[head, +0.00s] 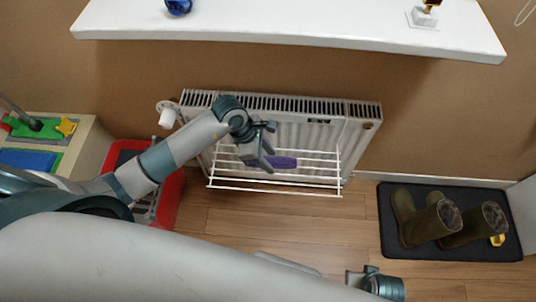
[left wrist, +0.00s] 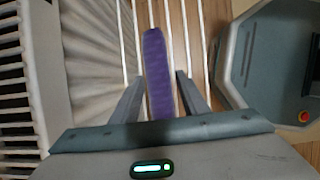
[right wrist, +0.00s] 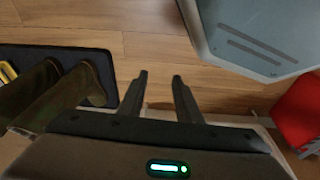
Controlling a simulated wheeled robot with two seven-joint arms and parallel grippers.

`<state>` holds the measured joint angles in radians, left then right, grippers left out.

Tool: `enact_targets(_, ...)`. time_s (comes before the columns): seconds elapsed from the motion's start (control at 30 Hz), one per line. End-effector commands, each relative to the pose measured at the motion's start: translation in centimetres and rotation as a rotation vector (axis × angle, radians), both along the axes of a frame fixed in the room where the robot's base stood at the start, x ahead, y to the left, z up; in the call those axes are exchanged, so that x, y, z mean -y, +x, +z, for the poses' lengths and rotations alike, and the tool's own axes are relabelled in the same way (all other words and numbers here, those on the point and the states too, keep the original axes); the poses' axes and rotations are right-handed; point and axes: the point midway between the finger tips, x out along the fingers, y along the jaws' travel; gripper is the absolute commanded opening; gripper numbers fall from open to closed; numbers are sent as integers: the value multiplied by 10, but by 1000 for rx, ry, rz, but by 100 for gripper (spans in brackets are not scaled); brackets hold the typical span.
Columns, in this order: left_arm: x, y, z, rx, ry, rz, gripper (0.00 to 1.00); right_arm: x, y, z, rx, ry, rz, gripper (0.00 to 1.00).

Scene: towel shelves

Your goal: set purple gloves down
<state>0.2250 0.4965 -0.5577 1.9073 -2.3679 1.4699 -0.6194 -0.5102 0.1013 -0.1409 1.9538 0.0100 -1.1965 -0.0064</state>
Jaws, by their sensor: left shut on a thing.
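The purple gloves (head: 283,162) show as a purple bundle at the white wire drying rack (head: 275,188) on the radiator. They also show in the left wrist view (left wrist: 158,72), long and narrow, between the two fingers. My left gripper (head: 262,160) is shut on the purple gloves, over the rack's bars. Whether the gloves touch the bars I cannot tell. My right gripper (right wrist: 160,82) is open and empty above the wooden floor, and it shows only partly at the bottom of the head view.
The white radiator (head: 365,120) stands against the brown wall, under a white shelf (head: 300,25). Brown boots (head: 430,222) stand on a dark mat (head: 395,250) at the right. A red crate (head: 172,200) is left of the rack. The floor between rack and mat is clear.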

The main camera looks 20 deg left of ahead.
Motion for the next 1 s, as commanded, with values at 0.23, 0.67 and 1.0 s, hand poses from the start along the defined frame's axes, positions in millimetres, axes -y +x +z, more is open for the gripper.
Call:
enact_targets(0.23,0,0,-2,0,1,0,55,-1,4,11,15,3,0,31)
enact_targets(0.67,0,0,-1,0,0,0,59,0,-1,7,3,1,0,31)
enact_targets(1.0,-12,-3,30,3,3,-2,59,0,-1,-2,1,1,0,31)
